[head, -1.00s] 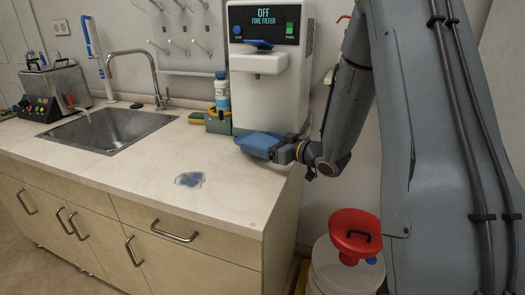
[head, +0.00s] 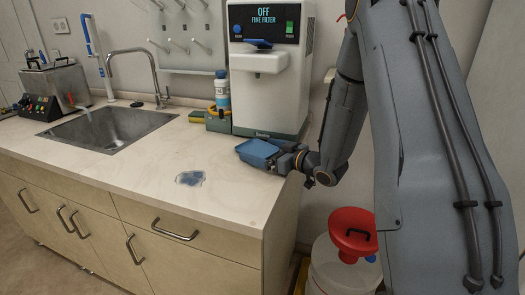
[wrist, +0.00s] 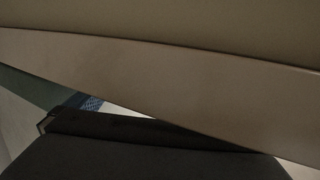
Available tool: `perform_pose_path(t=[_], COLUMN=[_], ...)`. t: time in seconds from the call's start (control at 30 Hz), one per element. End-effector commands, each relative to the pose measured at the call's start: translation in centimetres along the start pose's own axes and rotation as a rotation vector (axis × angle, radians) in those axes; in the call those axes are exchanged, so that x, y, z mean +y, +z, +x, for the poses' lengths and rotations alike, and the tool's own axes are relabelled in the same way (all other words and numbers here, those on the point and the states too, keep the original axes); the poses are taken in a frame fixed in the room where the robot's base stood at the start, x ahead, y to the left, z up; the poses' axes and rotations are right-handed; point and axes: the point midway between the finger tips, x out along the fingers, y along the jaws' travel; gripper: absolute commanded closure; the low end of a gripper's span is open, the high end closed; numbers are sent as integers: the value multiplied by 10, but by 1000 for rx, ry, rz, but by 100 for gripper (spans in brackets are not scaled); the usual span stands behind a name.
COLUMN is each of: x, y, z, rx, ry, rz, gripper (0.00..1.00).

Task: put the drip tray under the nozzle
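The blue drip tray (head: 258,152) is at the right end of the counter, in front of the base of the white filter machine (head: 262,95). It is not under the nozzle block (head: 257,63), which juts from the machine's front below a blue lever. My gripper (head: 279,160) comes from the right and is shut on the tray's right edge. I cannot tell whether the tray touches the counter. The wrist view is mostly filled by dark and brownish surfaces, with a small blue patch (wrist: 91,103) at the left that I cannot identify surely.
A blue-and-white bottle (head: 222,88) and a green-and-yellow holder (head: 218,121) stand left of the machine. A clear blue-tinted puddle or film (head: 190,178) lies on the counter (head: 130,185). A red funnel (head: 352,232) sits on a white bucket beyond the counter's right edge.

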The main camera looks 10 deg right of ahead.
Motion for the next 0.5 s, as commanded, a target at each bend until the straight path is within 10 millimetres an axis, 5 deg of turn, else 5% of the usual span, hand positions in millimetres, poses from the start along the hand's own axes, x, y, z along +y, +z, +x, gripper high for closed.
perform_pose_path(t=[0.17, 0.5], x=[1, 2], y=[-3, -3], z=[-6, -72], rx=[0, 1], ry=[1, 5], rz=[0, 0], gripper=[0, 0])
